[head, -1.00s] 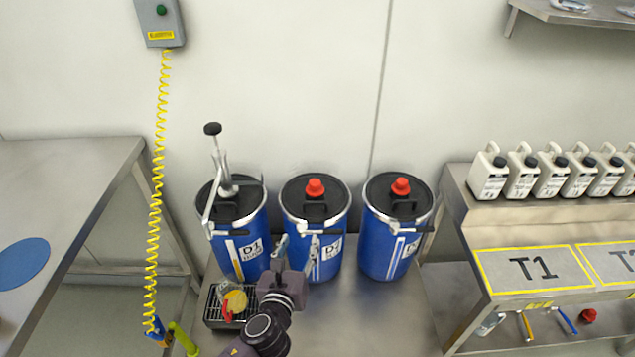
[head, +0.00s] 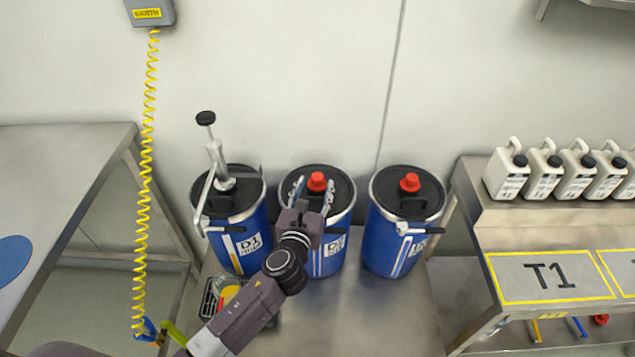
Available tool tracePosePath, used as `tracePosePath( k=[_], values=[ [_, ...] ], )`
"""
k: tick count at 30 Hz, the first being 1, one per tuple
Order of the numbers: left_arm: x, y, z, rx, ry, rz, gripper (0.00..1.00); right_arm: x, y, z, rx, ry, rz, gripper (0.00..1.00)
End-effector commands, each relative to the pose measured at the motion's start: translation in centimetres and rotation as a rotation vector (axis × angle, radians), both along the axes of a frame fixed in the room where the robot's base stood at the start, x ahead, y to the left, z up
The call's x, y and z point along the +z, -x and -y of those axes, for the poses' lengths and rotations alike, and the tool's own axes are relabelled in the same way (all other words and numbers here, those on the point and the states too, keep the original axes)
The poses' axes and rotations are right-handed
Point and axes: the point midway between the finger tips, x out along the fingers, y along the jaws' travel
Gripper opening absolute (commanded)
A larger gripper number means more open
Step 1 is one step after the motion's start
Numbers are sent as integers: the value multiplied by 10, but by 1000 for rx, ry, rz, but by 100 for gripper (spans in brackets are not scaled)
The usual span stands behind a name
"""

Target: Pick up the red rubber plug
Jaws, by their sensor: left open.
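A red rubber plug (head: 317,182) stands on the black lid of the middle blue drum (head: 331,261). My left gripper (head: 313,185) is open over this lid. Its two fingers show on either side of the plug, with a gap to each; whether they are down at its height is hard to tell. The gripper body hides the front of the lid. A second red plug (head: 410,182) stands on the right blue drum (head: 392,245). Another red object (head: 601,319) lies on the lower shelf at the right. My right gripper is not in view.
The left drum (head: 238,245) carries a hand pump (head: 217,160) with a tall handle, close to my arm. A yellow coiled cable (head: 146,170) hangs at the left. White jugs (head: 507,174) stand on the right bench (head: 515,235). The steel top (head: 385,315) before the drums is largely clear.

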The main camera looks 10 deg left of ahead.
Motion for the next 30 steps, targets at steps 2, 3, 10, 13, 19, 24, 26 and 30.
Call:
tracePosePath(
  k=[2, 3, 10, 13, 19, 24, 26, 30],
  values=[
    [-1, -12, -1, 1, 1, 1, 44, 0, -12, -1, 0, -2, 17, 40],
    [-3, -18, -2, 2, 2, 1, 44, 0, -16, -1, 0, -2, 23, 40],
    [-7, -43, -2, 1, 2, 1, 44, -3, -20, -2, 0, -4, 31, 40],
    [-7, -45, -2, 0, 2, 1, 44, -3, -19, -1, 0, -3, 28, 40],
    [-7, -45, -2, 0, 1, 1, 41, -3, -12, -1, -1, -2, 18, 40],
    [-7, -45, -2, 0, 1, 0, 22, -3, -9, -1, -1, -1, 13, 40],
    [-7, -45, -2, 0, 1, 0, 15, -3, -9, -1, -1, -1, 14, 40],
    [-8, -45, -2, 0, 1, 0, 2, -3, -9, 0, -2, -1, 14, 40]
  ],
)
